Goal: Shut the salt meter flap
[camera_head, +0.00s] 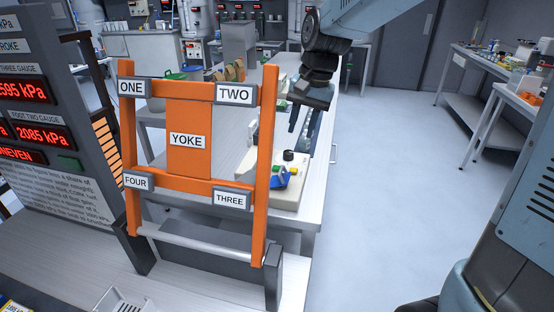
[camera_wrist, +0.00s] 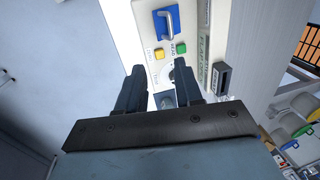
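My gripper (camera_head: 300,132) hangs fingers down over the bench, at the far side of the orange frame. In the wrist view my gripper (camera_wrist: 160,68) is open, with a clear gap between its two dark fingers. A pale device (camera_head: 290,193) lies below it. My fingers partly hide the panel's dial.
An orange yoke frame (camera_head: 188,140) with numbered plates stands in front of the device's left part. A gauge panel (camera_head: 30,120) with red displays stands at far left. Open floor (camera_head: 390,180) lies right of the bench. A black box (camera_wrist: 221,78) sits right of the fingers.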

